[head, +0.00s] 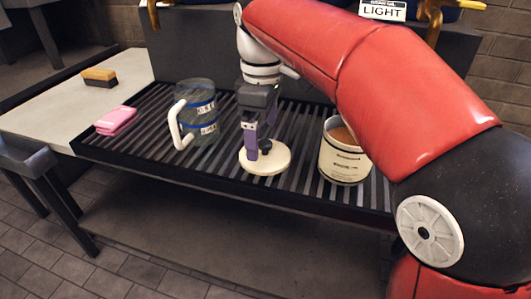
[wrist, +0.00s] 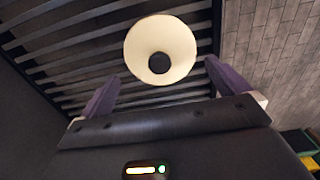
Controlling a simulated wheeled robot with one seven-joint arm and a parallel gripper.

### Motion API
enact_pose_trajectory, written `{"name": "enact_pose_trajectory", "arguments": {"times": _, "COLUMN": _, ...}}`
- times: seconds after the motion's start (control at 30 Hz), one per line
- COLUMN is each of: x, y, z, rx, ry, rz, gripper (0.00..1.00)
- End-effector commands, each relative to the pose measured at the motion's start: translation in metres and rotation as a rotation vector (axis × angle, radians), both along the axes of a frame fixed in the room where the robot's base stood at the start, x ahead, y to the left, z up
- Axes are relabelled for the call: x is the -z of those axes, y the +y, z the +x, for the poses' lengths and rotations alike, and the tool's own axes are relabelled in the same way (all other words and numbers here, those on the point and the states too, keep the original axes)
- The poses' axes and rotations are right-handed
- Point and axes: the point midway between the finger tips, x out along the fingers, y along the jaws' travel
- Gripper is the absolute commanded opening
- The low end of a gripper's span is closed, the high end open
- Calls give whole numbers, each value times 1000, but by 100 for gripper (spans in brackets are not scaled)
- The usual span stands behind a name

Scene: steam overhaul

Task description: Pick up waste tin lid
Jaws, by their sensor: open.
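The waste tin lid (head: 273,164) is a flat cream disc with a dark round knob at its centre. It lies on the dark slatted rack. In the wrist view the lid (wrist: 160,36) shows ahead of and between my two purple fingers. My gripper (head: 254,150) is open and points down at the lid, with a finger covering part of it in the head view. The wrist view shows the open fingers (wrist: 158,82) apart with nothing between them. Whether a finger touches the lid is unclear. A cream tin (head: 343,163), open at the top with brown contents, stands right of the lid.
A clear jug (head: 203,112) with a white handle stands left of my gripper on the slatted rack (head: 150,130). A pink cloth (head: 116,120) lies at the rack's left end. A brush (head: 99,77) lies on the pale counter (head: 45,118). The rack's front edge is close to the lid.

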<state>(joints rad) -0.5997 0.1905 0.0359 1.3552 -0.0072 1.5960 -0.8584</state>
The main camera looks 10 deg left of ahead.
Motion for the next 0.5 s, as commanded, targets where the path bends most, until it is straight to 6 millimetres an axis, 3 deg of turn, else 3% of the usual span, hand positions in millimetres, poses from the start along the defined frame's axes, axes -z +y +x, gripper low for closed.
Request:
{"name": "enact_pose_trajectory", "arguments": {"times": 0.2, "x": 32, "y": -5, "z": -2, "rx": 0, "ry": 1, "rz": -1, "gripper": 100}}
{"name": "enact_pose_trajectory", "arguments": {"times": 0.5, "x": 37, "y": -5, "z": -1, "rx": 1, "ry": 0, "rz": 1, "gripper": 100}}
